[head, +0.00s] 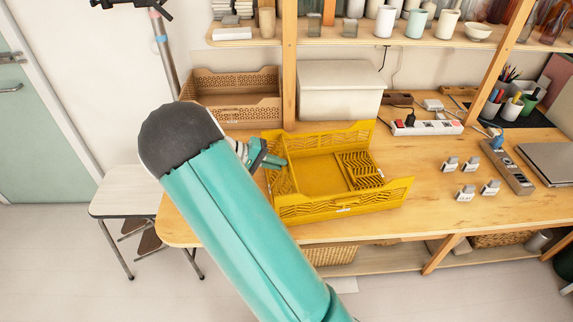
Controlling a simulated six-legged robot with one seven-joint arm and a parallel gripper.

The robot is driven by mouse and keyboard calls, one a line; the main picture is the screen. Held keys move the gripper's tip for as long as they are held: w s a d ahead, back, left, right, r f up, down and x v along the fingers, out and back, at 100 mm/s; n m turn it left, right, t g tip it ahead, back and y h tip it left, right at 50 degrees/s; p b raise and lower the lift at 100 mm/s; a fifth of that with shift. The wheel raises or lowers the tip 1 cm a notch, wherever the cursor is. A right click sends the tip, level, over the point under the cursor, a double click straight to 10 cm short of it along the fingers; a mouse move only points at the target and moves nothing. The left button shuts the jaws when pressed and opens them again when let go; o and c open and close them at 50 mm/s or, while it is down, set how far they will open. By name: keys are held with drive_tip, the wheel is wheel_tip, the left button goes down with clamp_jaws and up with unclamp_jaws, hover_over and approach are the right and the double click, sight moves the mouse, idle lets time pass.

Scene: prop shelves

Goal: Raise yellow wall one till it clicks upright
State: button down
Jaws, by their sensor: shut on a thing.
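A yellow folding crate (322,178) stands on the wooden table. Its back wall (325,140) and front wall (345,205) stand up. A slotted yellow panel (361,170) lies low at the crate's right side. The left yellow wall (281,183) is raised, partly hidden by my gripper and arm; I cannot tell whether it is fully upright or latched. My gripper (279,161) is at the top of this left wall and shut on it. The fingertips are small here and partly hidden. No label shows which wall is number one.
A brown crate (235,95) and a white box (340,90) stand behind. A power strip (427,127), several small blocks (468,192) and a laptop (550,162) lie to the right. A shelf with cups (385,20) hangs above. A white side table (125,205) stands left.

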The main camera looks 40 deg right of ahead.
drive_tip(key=w+a+g+h, duration=0.1)
drive_tip(key=w+a+h, duration=0.1)
drive_tip(key=a+h, duration=0.2)
drive_tip(key=shift+w+a+f+g, duration=0.35)
drive_tip(key=shift+a+g, duration=0.05)
drive_tip(key=shift+a, duration=0.4)
drive_tip(key=shift+a+f, duration=0.1)
drive_tip(key=shift+f, duration=0.05)
drive_tip(key=c, duration=1.5)
unclamp_jaws()
drive_tip(key=shift+w, duration=0.1)
drive_tip(key=v, duration=1.3)
drive_tip(key=shift+w+a, duration=0.15)
drive_tip(key=shift+a, duration=0.1)
drive_tip(key=shift+r, duration=0.3)
